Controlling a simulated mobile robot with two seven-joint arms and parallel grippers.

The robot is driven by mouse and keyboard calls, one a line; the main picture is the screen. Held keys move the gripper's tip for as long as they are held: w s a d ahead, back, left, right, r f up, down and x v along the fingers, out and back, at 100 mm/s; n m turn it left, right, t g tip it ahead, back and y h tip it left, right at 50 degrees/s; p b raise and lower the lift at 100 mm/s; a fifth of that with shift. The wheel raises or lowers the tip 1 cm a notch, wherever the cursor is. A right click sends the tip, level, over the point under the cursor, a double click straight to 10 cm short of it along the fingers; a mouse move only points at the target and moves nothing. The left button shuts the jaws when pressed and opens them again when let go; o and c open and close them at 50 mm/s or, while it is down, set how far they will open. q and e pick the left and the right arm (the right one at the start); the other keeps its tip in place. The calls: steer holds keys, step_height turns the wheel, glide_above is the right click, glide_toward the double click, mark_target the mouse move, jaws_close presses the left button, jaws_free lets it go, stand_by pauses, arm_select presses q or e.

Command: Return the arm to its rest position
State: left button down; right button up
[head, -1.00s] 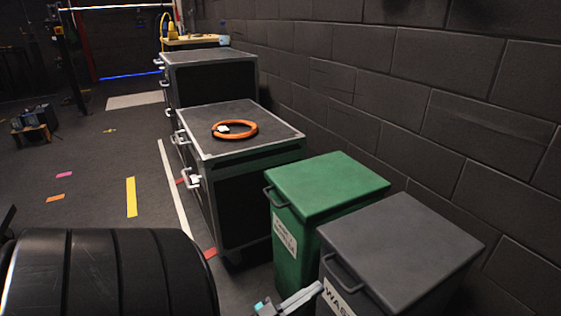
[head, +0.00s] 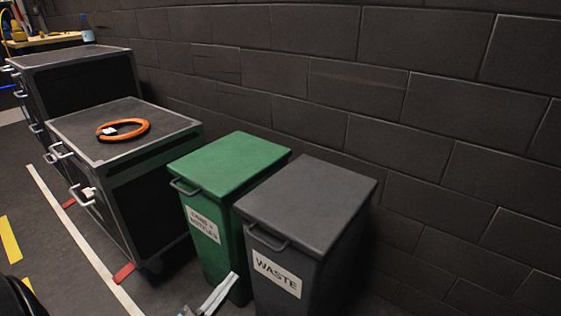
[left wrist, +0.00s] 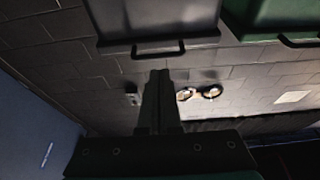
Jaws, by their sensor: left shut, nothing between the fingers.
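My left gripper (head: 232,277) shows at the bottom of the head view, in front of the green bin (head: 232,152) and just left of the grey waste bin (head: 310,200). Its fingers are shut with nothing between them. In the left wrist view the closed fingers (left wrist: 158,76) point up the middle of the picture, below the handle of the grey bin (left wrist: 150,15). Whether they touch a bin cannot be told. My right gripper is not in view. No buttons are visible.
A black case (head: 165,195) with an orange cable ring (head: 124,128) on top stands left of the bins. A taller case (head: 90,85) is behind it. A dark block wall (head: 450,130) runs along the right. Floor at the left is open, with tape lines.

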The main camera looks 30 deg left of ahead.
arm_select(q)
steer(key=shift+d, duration=0.1)
